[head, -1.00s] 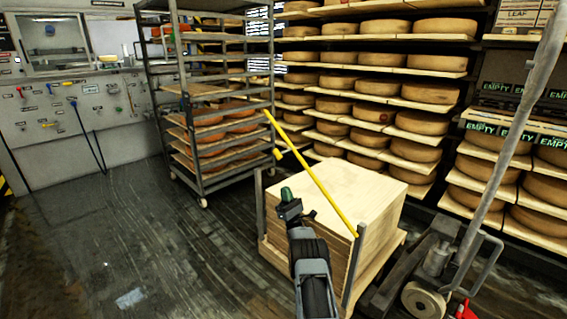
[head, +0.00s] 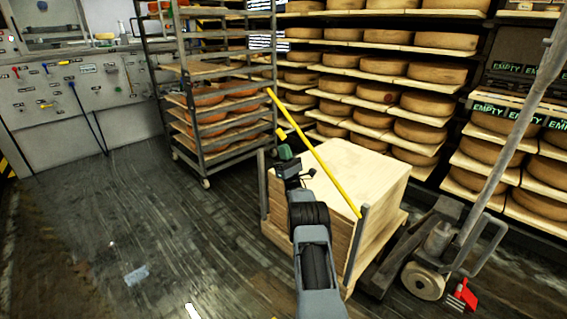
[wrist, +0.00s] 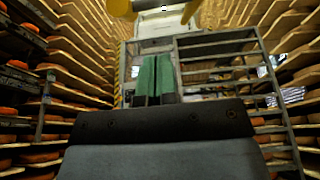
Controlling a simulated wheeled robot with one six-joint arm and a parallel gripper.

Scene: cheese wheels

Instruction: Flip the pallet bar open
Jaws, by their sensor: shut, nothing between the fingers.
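The yellow pallet bar (head: 325,175) slants up and to the left in the head view. Its lower end meets a grey upright post (head: 356,240) at the front right corner of the wooden board stack (head: 345,185). Its upper end is raised in the air, with a small yellow tab (head: 281,133) near it. My gripper (head: 285,153) has green fingertips, shut and empty, just left of the bar and below the tab. In the wrist view the fingertips (wrist: 154,76) are together, and yellow parts (wrist: 124,8) show at the top edge. Contact with the bar cannot be told.
A pallet jack (head: 437,243) stands right of the stack, with a red part (head: 463,296) on the floor side. A metal rack (head: 205,100) of cheeses stands behind. Shelves of cheese wheels (head: 435,73) line the back. The floor on the left (head: 90,220) is mostly clear.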

